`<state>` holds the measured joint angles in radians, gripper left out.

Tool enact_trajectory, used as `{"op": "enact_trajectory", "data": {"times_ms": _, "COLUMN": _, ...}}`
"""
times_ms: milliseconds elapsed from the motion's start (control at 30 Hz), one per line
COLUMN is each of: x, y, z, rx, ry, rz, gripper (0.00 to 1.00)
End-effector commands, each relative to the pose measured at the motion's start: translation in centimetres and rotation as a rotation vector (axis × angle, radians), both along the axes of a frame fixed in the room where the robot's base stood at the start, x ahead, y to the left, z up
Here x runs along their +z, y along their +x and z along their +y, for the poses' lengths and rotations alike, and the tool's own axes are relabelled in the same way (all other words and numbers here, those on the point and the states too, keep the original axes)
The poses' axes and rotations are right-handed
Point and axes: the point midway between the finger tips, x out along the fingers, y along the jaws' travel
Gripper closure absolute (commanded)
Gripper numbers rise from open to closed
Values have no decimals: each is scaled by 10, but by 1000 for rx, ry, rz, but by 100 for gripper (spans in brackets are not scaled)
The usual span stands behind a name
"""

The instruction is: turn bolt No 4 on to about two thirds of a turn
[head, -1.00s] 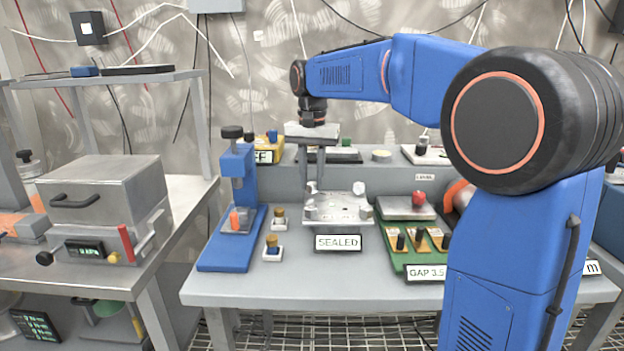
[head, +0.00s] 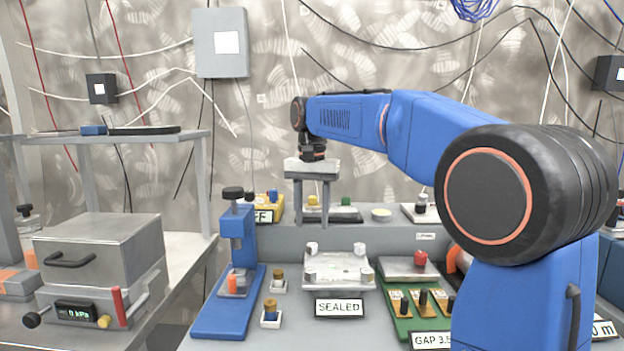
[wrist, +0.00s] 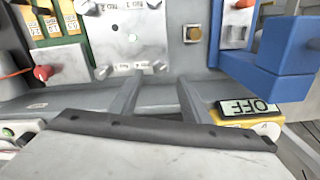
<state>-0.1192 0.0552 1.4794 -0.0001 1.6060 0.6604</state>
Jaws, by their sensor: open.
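The metal plate (head: 337,270) with a bolt at each corner lies on the bench behind a SEALED sign (head: 338,307). Its back left bolt (head: 311,248), back right bolt (head: 360,249), front left bolt (head: 309,276) and front right bolt (head: 367,275) all show. In the wrist view the plate (wrist: 128,38) carries small labels; I cannot tell which bolt is No 4. My gripper (head: 312,222) points down, open and empty, above the plate's back left side and apart from it. Its two fingers (wrist: 157,90) also show in the wrist view.
On the right are a grey block with a red knob (head: 421,259) and a green gap board (head: 410,322). A raised ledge (head: 395,235) with several items runs behind.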

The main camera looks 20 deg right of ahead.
Motion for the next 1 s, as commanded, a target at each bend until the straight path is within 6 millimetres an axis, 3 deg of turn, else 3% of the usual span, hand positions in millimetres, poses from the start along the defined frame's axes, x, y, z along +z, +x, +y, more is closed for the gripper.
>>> {"op": "enact_trajectory", "data": {"times_ms": 300, "x": 65, "y": 1, "z": 0, "rx": 0, "ry": 1, "rz": -3, "gripper": 57}}
{"op": "enact_trajectory", "data": {"times_ms": 500, "x": 94, "y": 1, "z": 0, "rx": 0, "ry": 0, "rz": -1, "gripper": 57}}
{"op": "enact_trajectory", "data": {"times_ms": 700, "x": 109, "y": 0, "z": 0, "rx": 0, "ry": 0, "rz": -1, "gripper": 57}}
{"op": "enact_trajectory", "data": {"times_ms": 1000, "x": 110, "y": 0, "z": 0, "rx": 0, "ry": -1, "rz": -1, "gripper": 57}}
